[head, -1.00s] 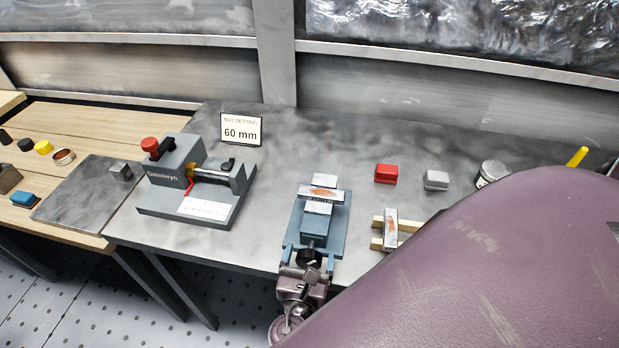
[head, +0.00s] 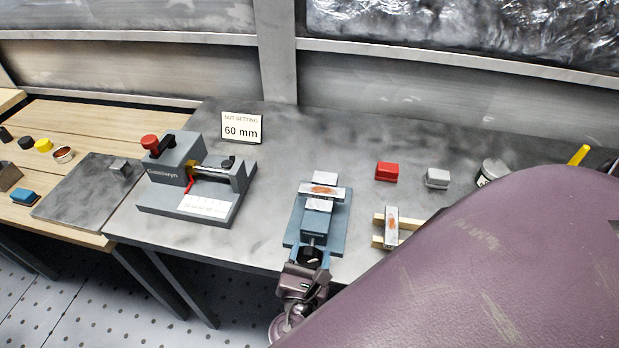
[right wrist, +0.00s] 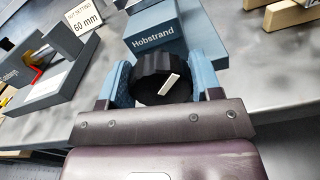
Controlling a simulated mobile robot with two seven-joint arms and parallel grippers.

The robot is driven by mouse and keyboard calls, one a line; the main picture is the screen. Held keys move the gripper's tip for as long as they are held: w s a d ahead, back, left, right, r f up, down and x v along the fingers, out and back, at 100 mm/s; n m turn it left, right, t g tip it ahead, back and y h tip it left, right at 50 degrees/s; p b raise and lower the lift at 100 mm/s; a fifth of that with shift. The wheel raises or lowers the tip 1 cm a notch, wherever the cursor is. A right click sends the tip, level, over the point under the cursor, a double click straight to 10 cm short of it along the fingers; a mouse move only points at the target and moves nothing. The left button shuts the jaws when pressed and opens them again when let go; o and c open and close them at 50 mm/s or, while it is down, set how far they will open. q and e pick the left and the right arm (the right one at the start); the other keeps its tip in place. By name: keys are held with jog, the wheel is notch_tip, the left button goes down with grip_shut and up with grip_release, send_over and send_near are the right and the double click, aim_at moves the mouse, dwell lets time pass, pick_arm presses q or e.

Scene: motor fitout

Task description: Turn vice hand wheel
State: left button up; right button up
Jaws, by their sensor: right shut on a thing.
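The blue vice (head: 327,222) stands at the front edge of the grey bench, with a metal piece with an orange-brown mark (head: 322,191) lying across its top. In the right wrist view the vice body (right wrist: 152,35) is marked Hobstrand. Its black hand wheel (right wrist: 162,78), with a white index line tilted to the right, sits between the fingers of my right gripper (right wrist: 167,82). That gripper is shut on the wheel. In the head view my right gripper (head: 308,262) is at the vice's near end and partly hides the wheel. My left gripper is not in view.
A grey fixture (head: 195,175) with a red knob stands to the left, below a 60 mm sign (head: 241,128). A red block (head: 387,171), a grey block (head: 437,178) and a part on wooden strips (head: 391,226) lie to the right. My arm covers the lower right.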

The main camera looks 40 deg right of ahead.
jog(key=m+b, duration=0.1)
jog(key=m, duration=0.3)
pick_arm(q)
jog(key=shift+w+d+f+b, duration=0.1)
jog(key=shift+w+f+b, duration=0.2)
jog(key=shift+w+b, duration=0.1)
pick_arm(e)
jog(key=shift+d+m, duration=0.1)
jog(key=shift+m, duration=0.3)
jog(key=o, duration=0.9)
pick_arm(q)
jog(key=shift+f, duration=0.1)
pick_arm(e)
jog(key=shift+s, duration=0.1)
